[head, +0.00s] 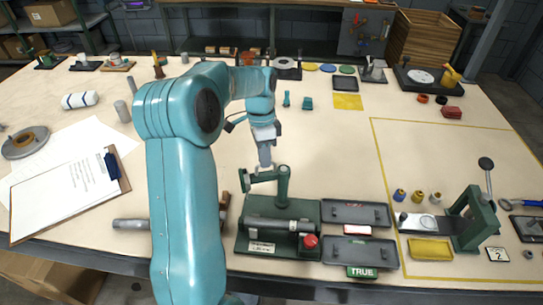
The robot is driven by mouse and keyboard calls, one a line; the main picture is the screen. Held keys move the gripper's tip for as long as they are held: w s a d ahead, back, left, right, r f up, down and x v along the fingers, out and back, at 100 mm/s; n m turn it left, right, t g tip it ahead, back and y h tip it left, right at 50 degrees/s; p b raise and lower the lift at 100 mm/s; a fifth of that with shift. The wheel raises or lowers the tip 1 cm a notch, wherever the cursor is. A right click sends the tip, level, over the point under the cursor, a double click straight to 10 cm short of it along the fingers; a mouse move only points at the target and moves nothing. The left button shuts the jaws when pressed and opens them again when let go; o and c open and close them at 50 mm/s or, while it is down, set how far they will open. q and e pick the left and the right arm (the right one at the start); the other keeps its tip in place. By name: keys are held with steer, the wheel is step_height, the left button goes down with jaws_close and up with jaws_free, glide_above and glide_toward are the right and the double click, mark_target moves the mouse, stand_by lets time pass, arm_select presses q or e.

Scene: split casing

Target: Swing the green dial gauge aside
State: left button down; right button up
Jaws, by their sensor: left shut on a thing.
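A dark green fixture (258,243) stands near the front edge of the table, with a cylinder, a red knob and a white label. A green post with a side arm, which I take for the green dial gauge (283,185), rises at its back. The side arm points left. The fingertips are small here, and the gauge's face cannot be made out. My right gripper is out of view.
Two grey trays (356,214) lie right of the fixture, with a green TRUE sign (362,272) in front. A second green stand (474,222) is farther right. A clipboard (70,197) lies at left. The table middle, right of my arm, is largely clear.

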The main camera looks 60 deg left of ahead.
arm_select(q)
steer(key=shift+w+a+r+m+p, duration=0.1)
steer(key=shift+w+a+m+p, duration=0.15)
steer(key=shift+m, duration=0.45)
steer(key=shift+w+a+m+p, duration=0.15)
steer(key=shift+a+m, duration=0.15)
steer(key=shift+m, duration=0.4)
steer(key=shift+a, duration=0.1)
steer(key=c, duration=1.2)
jaws_free()
step_height(320, 180, up, 16)
steer(key=w+a+p, duration=0.1)
steer(key=a, duration=0.1)
steer(key=shift+w+a+p, duration=0.25)
steer(key=shift+w+p, duration=0.1)
steer(key=shift+w, duration=0.05)
